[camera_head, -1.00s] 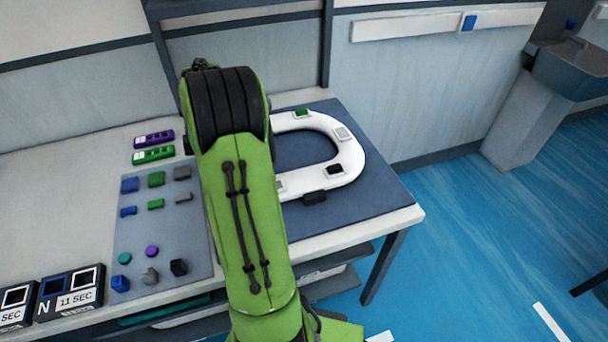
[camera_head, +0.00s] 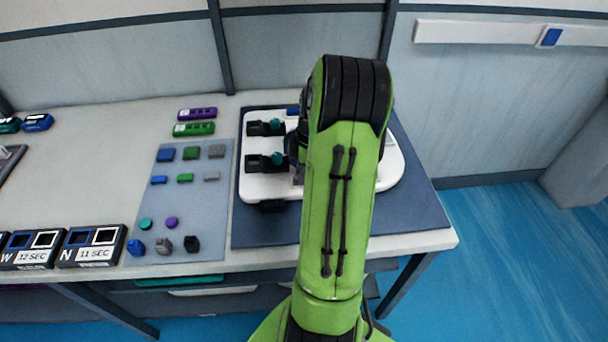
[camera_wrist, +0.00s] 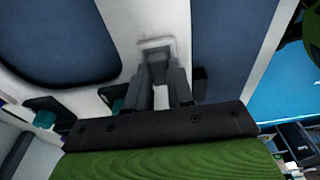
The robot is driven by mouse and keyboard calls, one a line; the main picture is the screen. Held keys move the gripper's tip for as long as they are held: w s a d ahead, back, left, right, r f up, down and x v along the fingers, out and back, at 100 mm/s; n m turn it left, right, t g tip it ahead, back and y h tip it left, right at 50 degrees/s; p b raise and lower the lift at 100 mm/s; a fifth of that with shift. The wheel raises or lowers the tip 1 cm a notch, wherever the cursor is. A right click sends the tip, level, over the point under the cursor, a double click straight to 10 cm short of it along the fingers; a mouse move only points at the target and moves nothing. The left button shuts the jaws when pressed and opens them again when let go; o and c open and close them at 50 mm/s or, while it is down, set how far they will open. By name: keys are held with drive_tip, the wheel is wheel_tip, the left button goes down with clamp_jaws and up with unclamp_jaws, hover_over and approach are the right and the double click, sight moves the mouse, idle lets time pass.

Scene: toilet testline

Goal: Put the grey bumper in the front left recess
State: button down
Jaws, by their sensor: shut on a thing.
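The white toilet seat (camera_head: 262,188) lies on a dark blue mat (camera_head: 270,229), its right half mostly hidden by my green arm in the head view. In the wrist view, my gripper (camera_wrist: 160,72) points at a pale rectangular recess (camera_wrist: 157,43) on the seat's white surface (camera_wrist: 115,12). Its dark fingers are closed around a small grey piece, the grey bumper (camera_wrist: 159,66), mostly hidden between them. The fingertips are at the near edge of the recess; I cannot tell whether the bumper touches it.
A grey-blue board (camera_head: 205,222) with several coloured pieces lies left of the mat. Labelled boxes (camera_head: 92,246) stand further left.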

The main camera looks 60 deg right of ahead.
drive_tip(key=shift+f, duration=0.1)
drive_tip(key=shift+f, duration=0.15)
drive_tip(key=c, duration=1.1)
unclamp_jaws()
drive_tip(key=shift+o, duration=0.5)
wheel_tip(320, 180, up, 12)
drive_tip(key=s+d+p, duration=0.1)
drive_tip(key=p, duration=0.3)
drive_tip(key=w+a+r+m+h, duration=0.1)
drive_tip(key=w+a+r, duration=0.2)
drive_tip(key=a+r, duration=0.35)
drive_tip(key=s+a+r+m+t+h, duration=0.1)
drive_tip(key=a+r+m, duration=0.15)
drive_tip(key=a, duration=1.15)
drive_tip(key=s+a+m+t, duration=0.3)
drive_tip(key=s+a+m, duration=0.1)
drive_tip(key=s+a, duration=0.5)
drive_tip(key=shift+s+a+f+m+y, duration=0.35)
drive_tip(key=shift+s+a+f+y, duration=0.05)
drive_tip(key=shift+a, duration=0.7)
